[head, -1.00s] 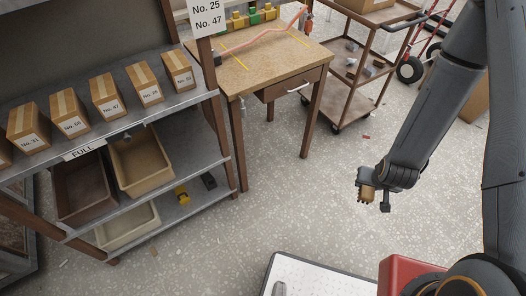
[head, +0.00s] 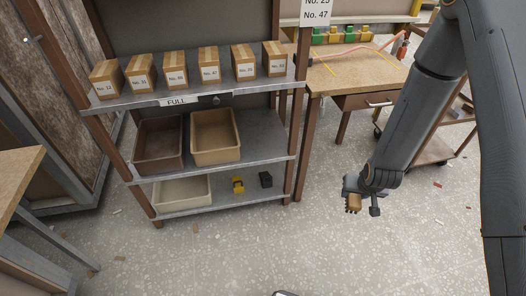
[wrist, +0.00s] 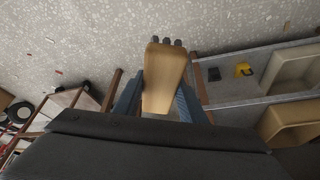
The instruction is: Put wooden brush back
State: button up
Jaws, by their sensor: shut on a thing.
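The wooden brush (wrist: 163,80) is held between the two fingers of my gripper (wrist: 158,100) in the wrist view. Its pale wooden body points away from the wrist, with several dark bristle tufts at the far end. In the head view the brush (head: 354,203) shows as a small brown piece at my gripper (head: 362,190). My gripper is shut on it and hangs over open floor, right of the shelf unit and apart from it. Part of the brush is hidden by the fingers.
A shelf unit (head: 225,168) carries labelled boxes (head: 172,70) on top. A brown bin (head: 159,146), a tan bin (head: 215,138) and a cream bin (head: 182,191) sit below, with a yellow item (head: 238,184) and a black item (head: 265,180). A workbench (head: 345,76) stands behind right.

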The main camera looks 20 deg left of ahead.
jog(key=w+a+f+n+b, duration=0.1)
jog(key=w+a+f+b, duration=0.1)
jog(key=w+a+b, duration=0.3)
jog(key=w+a+f+n+y+b, duration=0.1)
jog(key=w+a+f+b, duration=0.15)
jog(key=a+b, duration=0.4)
jog(key=w+a+f+n+b, duration=0.1)
jog(key=w+a+f+b, duration=0.3)
jog(key=a, duration=0.3)
jog(key=w+a+n+b, duration=0.2)
jog(key=a+b, duration=1.4)
jog(key=shift+g+y, duration=0.3)
jog(key=w+a+b, duration=0.1)
jog(key=w+a, duration=0.2)
jog(key=w, duration=0.2)
jog(key=w+a+b, duration=0.2)
jog(key=w+a, duration=0.1)
jog(key=w, duration=0.2)
jog(key=w+a+b, duration=0.2)
jog(key=w+a, duration=0.1)
jog(key=w, duration=0.1)
jog(key=shift+w+a, duration=0.15)
jog(key=shift+w, duration=0.25)
jog(key=shift+f+b, duration=1)
jog(key=shift+f, duration=0.8)
jog(key=shift+r, duration=0.1)
jog(key=o, duration=1.1)
jog(key=shift+o, duration=0.2)
